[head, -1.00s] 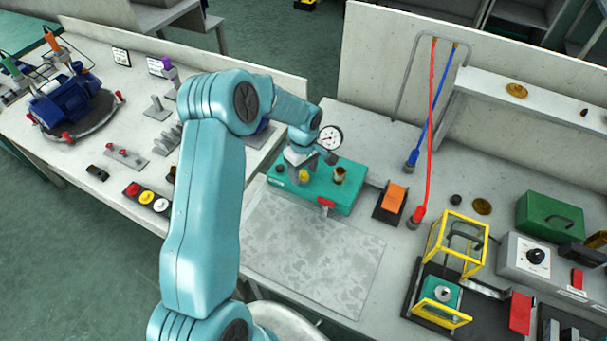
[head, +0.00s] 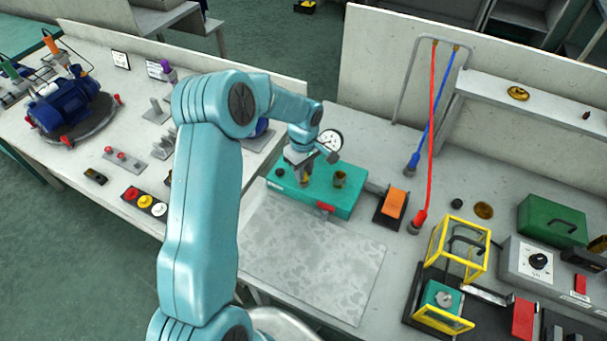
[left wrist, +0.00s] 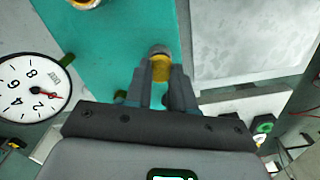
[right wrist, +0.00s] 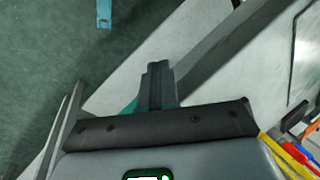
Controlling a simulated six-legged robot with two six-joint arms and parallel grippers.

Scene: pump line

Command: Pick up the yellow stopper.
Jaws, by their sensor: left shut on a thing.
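The yellow stopper (left wrist: 160,68) is between the fingertips of my left gripper (left wrist: 161,77) in the left wrist view, with a grey rounded part at its far end. In the head view my left gripper (head: 302,172) points down over the left part of the green block (head: 337,205) and is shut on the stopper, which it largely hides. I cannot tell whether the stopper is clear of the block. My right gripper (left wrist: 0,0) is absent there; in the right wrist view its fingers (right wrist: 158,80) are together and empty.
A round dial gauge (head: 330,139) stands behind the block, close to my left gripper. A brass-rimmed port (head: 340,178) is to the right on the block. An orange-topped box (head: 395,203) stands further right. The grey mat (head: 315,255) in front is clear.

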